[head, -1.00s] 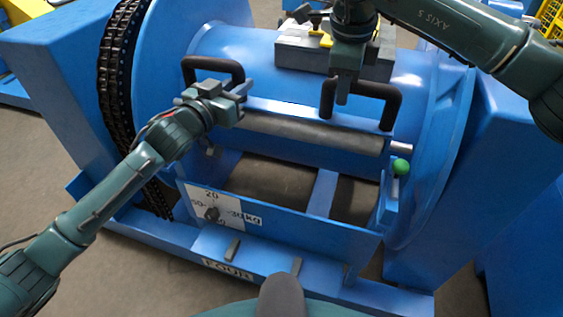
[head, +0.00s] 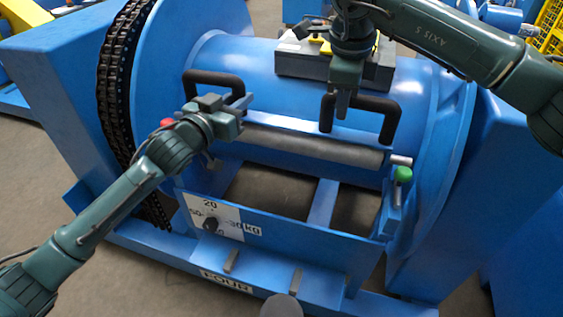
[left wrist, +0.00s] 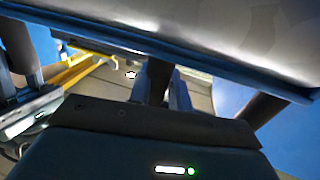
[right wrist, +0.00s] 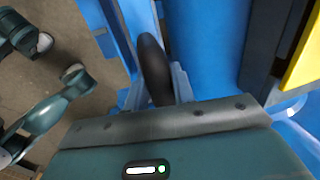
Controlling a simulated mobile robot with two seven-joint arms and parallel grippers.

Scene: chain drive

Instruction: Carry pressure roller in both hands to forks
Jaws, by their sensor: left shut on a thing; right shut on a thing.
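The pressure roller (head: 320,148) is a dark grey cylinder under a blue bar with two black loop handles, held level in front of the big blue drum. My left gripper (head: 238,106) is shut on its left handle (head: 212,78), which also shows in the left wrist view (left wrist: 154,82). My right gripper (head: 340,100) is shut on its right handle (head: 388,118), also seen in the right wrist view (right wrist: 153,68). The roller's bright right shaft end is just above a blue upright fork bracket (head: 391,208) with a green knob. Whether it touches is unclear. The left fork is hidden by my arm.
A front panel carries a white kg dial plate (head: 212,216). A grey box (head: 375,70) with yellow parts sits on top behind the right handle. A black chain (head: 110,90) runs on the left. Dark openings lie below the roller.

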